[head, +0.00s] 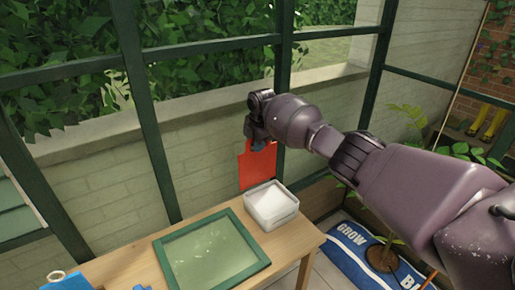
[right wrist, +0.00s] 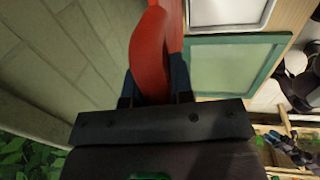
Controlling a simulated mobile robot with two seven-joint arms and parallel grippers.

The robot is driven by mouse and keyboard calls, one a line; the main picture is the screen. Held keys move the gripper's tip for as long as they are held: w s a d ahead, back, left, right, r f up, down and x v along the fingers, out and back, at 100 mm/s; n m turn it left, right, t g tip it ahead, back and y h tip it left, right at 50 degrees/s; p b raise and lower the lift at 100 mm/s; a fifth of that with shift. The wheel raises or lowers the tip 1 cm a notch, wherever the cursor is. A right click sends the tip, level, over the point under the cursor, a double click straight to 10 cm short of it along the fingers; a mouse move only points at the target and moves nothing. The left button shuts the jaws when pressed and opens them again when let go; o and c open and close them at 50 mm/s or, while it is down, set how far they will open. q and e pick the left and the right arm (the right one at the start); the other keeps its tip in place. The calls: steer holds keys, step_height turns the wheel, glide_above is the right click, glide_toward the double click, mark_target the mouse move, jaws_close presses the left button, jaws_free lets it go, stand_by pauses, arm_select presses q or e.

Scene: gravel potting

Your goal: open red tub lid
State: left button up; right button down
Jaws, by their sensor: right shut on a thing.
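My right gripper (head: 258,138) is shut on a flat red piece (head: 257,166), which looks like the red lid, and holds it upright above the table's back edge. In the right wrist view the red piece (right wrist: 152,52) sits between the two dark fingers and looks curved where it is gripped. A white square tub (head: 271,207) stands just below and in front of it, open at the top with pale contents. No red tub body is clearly visible. A small dark blue tip (head: 140,287) at the bottom edge may be my left gripper; its jaws cannot be made out.
A green-framed panel (head: 210,250) lies on the wooden table (head: 115,262) left of the white tub. A blue object (head: 68,281) is partly cut off at the bottom left. Green window frames and a wall stand close behind. A blue bag (head: 350,250) lies on the floor at right.

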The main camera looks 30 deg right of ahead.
arm_select(q)
steer(key=shift+w, duration=0.55)
arm_select(e)
steer(key=shift+w+a, duration=0.1)
steer(key=shift+w, duration=0.7)
arm_select(q)
steer(key=shift+s+f, duration=0.15)
arm_select(e)
steer(key=c, duration=1)
jaws_free()
steer(key=shift+w, duration=0.1)
steer(key=shift+c, duration=0.2)
arm_select(q)
steer(key=shift+s+a+f, duration=0.1)
steer(key=shift+s+f, duration=0.05)
steer(key=shift+s, duration=0.05)
